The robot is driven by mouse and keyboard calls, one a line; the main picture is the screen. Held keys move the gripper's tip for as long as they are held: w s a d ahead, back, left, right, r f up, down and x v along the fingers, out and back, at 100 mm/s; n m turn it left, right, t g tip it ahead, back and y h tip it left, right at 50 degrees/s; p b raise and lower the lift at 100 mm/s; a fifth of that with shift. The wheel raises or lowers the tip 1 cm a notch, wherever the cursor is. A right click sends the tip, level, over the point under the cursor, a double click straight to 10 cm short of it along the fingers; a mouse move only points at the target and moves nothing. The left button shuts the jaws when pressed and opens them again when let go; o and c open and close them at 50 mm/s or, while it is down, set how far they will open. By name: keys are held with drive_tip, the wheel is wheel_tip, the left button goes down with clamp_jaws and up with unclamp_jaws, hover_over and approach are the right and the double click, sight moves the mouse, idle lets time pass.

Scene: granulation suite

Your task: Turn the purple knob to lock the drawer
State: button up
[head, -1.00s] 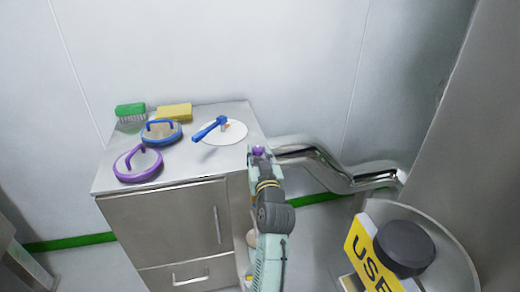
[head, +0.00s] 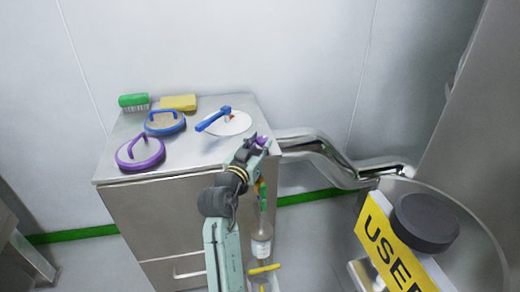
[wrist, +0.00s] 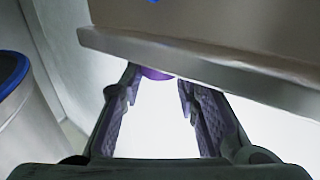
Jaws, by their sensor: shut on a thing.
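The steel cabinet (head: 190,176) has a drawer (head: 188,270) with a bar handle low on its front. My gripper (head: 258,145) is at the right front corner of the cabinet top. A purple knob (head: 262,141) shows between its fingertips in the head view, mostly covered by them. In the wrist view, the purple knob (wrist: 155,73) is between the tips of my gripper (wrist: 160,85), just under the steel edge, which hides its upper part. The jaws are closed on it, with the fingers still some way apart. The knob's exact angle cannot be told.
Purple (head: 140,153) and blue (head: 164,123) round lids, a green brush (head: 134,102), a yellow sponge (head: 178,103) and a white disc with a blue handle (head: 213,118) are on top. A steel pipe (head: 325,155) runs right. A drum with a yellow sign (head: 390,243) stands right.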

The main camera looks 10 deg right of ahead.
idle(0.3)
drive_tip(key=o, duration=1.2)
drive_tip(key=shift+c, duration=0.2)
drive_tip(key=v, duration=1.2)
drive_tip(key=shift+w, duration=0.1)
